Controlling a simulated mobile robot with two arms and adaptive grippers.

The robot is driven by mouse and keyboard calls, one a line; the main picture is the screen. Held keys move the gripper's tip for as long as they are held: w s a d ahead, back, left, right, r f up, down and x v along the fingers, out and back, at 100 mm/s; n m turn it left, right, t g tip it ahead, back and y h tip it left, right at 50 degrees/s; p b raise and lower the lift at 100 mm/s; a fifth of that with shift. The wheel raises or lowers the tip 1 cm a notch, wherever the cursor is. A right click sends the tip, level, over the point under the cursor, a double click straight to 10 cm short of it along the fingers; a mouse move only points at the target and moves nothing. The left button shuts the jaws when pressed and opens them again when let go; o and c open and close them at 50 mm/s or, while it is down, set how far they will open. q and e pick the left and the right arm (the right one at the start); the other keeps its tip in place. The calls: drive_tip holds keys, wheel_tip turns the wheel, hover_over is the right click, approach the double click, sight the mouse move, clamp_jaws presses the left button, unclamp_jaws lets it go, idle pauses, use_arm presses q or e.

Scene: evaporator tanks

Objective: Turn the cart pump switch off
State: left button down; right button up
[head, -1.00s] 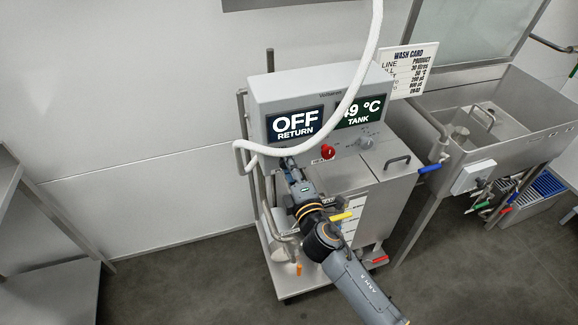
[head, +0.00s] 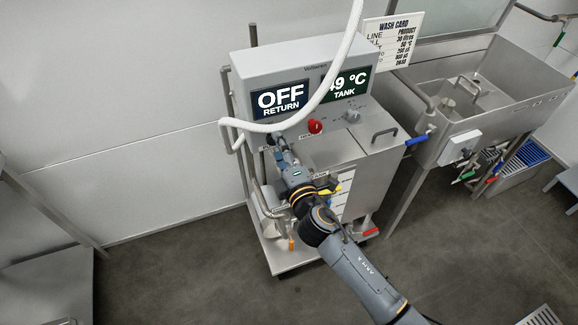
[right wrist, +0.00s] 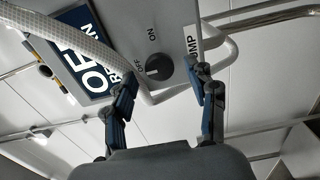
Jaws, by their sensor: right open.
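The pump switch (right wrist: 158,67) is a round dark knob on the grey cart panel, beside a PUMP label and between OFF and ON marks. A light mark on it seems to lie toward OFF. My right gripper (right wrist: 165,76) is open, its two blue-grey fingers apart on either side of the knob in the picture; I see no clear contact. In the head view the right gripper (head: 277,143) is at the panel's lower left and largely hides the switch. The display (head: 280,99) reads OFF RETURN. My left gripper is not seen.
A white hose (head: 335,75) hangs across the panel front, close to my right gripper. A red button (head: 315,126) and a grey knob (head: 352,117) are to its right. A steel sink (head: 465,110) stands at the right, and a shelf (head: 40,275) at the left.

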drive_tip(key=v, duration=0.9)
drive_tip(key=shift+s, duration=0.3)
drive_tip(key=shift+d, duration=0.1)
drive_tip(key=s+d+f+m+g+h, duration=0.1)
drive_tip(key=s+d+f+m+g, duration=0.2)
drive_tip(key=f, duration=0.9)
drive_tip(key=s+d+f+m+g+h, duration=0.2)
drive_tip(key=s+d+f+m, duration=0.15)
drive_tip(key=f, duration=0.75)
drive_tip(key=s+d+f+m+g+h, duration=0.1)
drive_tip(key=s+d+f+m+g, duration=0.2)
drive_tip(key=f, duration=0.9)
drive_tip(key=s+d+f+m+g, duration=0.2)
drive_tip(key=s+f, duration=0.4)
drive_tip(key=s, duration=0.4)
drive_tip(key=s+d+f+m+g+h, duration=0.1)
drive_tip(key=s+d+f+m+g, duration=0.2)
drive_tip(key=s+f, duration=0.3)
drive_tip(key=s+d+f+m+g, duration=0.3)
drive_tip(key=s+d+f+m, duration=0.2)
drive_tip(key=s, duration=1.1)
drive_tip(key=shift+s+f+h, duration=0.2)
drive_tip(key=shift+f+h, duration=0.1)
drive_tip(key=shift+f, duration=0.55)
